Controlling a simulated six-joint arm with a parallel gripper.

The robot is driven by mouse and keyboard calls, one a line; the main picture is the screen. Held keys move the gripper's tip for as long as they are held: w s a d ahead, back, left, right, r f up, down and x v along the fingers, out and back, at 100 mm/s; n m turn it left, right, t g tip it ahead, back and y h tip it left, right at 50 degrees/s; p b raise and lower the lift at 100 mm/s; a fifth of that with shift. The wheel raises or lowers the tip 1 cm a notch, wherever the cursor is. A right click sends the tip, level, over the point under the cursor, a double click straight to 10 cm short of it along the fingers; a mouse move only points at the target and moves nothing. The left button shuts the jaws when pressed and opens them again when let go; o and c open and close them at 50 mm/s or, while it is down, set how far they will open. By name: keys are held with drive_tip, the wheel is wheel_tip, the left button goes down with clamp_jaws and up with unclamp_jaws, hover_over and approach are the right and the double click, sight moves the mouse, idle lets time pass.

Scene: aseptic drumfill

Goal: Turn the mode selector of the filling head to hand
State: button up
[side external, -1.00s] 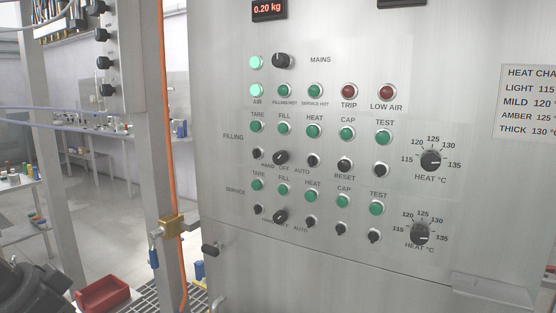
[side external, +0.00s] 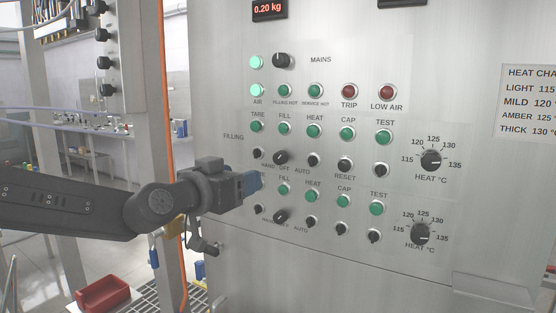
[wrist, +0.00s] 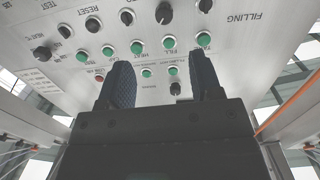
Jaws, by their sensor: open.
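The filling head's mode selector (side external: 281,157) is a black knob with a pale pointer line in the FILLING row, labelled HAND, OFF and AUTO. It also shows near the top of the inverted wrist view (wrist: 164,13). I cannot tell its exact setting. My gripper (side external: 257,181) is in front of the panel, to the lower left of the selector in the side view, and covers the SERVICE row's TARE button. In the wrist view my gripper's (wrist: 161,72) two dark fingers are apart with nothing between them. The selector stands beyond the fingertips, untouched.
A similar service selector (side external: 281,216) sits below, among several small black knobs and green buttons. Heat dials (side external: 431,160) are at right, the mains knob (side external: 282,60) above. A valve with a blue handle (side external: 154,258) and an orange pipe (side external: 171,100) stand left of the panel.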

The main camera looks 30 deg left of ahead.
sight(278, 159)
drive_tip(key=shift+t+y, duration=0.3)
drive_tip(key=w, duration=1.4)
drive_tip(key=shift+w+r, duration=0.15)
drive_tip(key=shift+w, duration=0.25)
drive_tip(key=c, duration=0.9)
